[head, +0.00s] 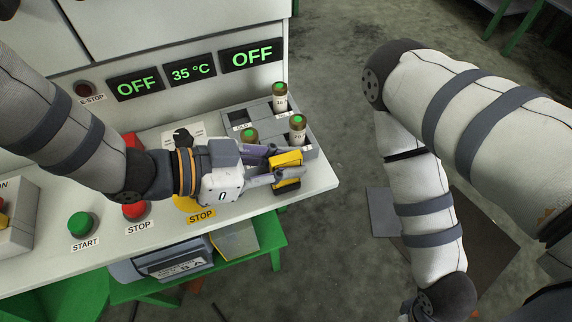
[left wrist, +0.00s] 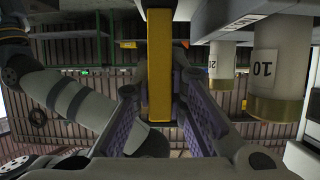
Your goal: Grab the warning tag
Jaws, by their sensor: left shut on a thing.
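The yellow warning tag (head: 287,160) with dark parts is at the right end of the console, near its front edge. In the left wrist view the tag (left wrist: 160,65) is a tall yellow bar between the two fingers. My left gripper (head: 272,165) is shut on the tag, its fingers on either side of it. Its fingertips also show in the left wrist view (left wrist: 158,90). Whether the tag still touches the console is hard to tell. My right arm hangs at the right, and its gripper is not seen.
Several green-topped vials (head: 297,130) stand in a grey rack (head: 262,112) just behind the tag. A green START button (head: 83,224) and a red STOP button (head: 135,210) sit on the console (head: 60,262). Open floor lies to the right.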

